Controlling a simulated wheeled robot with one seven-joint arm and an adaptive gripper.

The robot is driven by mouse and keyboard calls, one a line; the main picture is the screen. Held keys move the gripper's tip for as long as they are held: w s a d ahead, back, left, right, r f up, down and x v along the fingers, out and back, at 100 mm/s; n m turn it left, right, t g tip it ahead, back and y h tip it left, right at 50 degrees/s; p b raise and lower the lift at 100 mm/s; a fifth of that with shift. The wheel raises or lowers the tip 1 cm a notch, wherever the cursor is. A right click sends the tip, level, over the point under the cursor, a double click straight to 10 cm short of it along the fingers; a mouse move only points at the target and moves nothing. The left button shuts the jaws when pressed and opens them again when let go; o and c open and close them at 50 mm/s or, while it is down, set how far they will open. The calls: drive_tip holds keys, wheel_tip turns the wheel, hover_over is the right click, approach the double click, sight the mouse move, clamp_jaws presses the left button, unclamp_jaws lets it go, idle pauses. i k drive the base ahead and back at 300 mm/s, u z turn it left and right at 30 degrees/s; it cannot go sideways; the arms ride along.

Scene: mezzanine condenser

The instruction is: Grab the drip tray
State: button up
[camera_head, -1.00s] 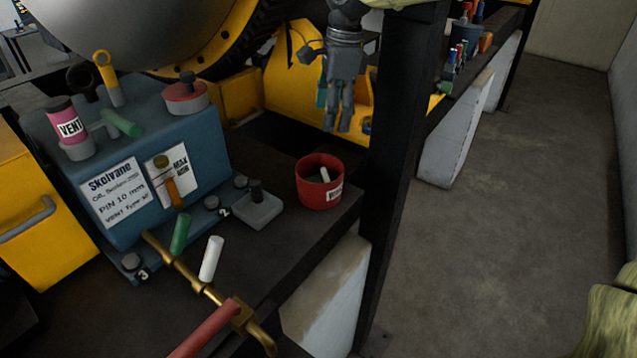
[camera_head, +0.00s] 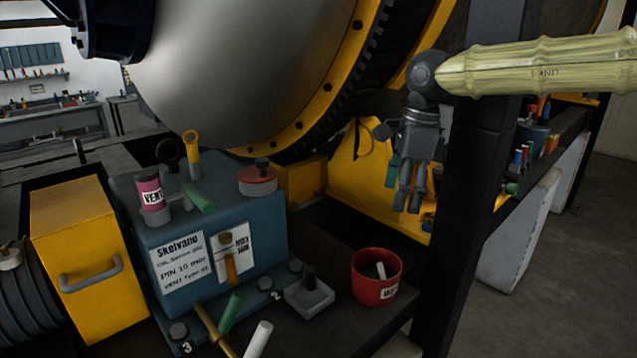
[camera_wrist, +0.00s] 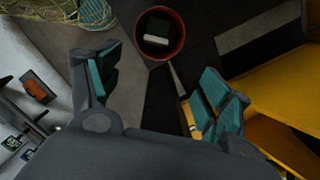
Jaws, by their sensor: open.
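A small grey square tray (camera_head: 310,299) with a dark upright knob sits on the dark bench, right of the blue Skelvano unit; it looks like the drip tray. A red round bin (camera_head: 376,290) stands just right of it, with a white piece inside. My gripper (camera_head: 408,205) hangs pointing down above and beyond the bin, to the right of the tray and apart from it. In the wrist view its teal-padded fingers (camera_wrist: 157,88) are spread with nothing between them. The red bin (camera_wrist: 181,48) shows there ahead of the fingertips; I cannot make out the tray there.
A dark upright post (camera_head: 471,190) stands right of my gripper. The blue unit (camera_head: 262,225) carries a pink VENT cylinder (camera_head: 151,195) and a red cap (camera_head: 257,180). A brass pipe with green and white handles (camera_head: 258,339) lies in front. A yellow box (camera_head: 90,255) stands left.

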sight(309, 297)
drive_tip(key=k, duration=0.9)
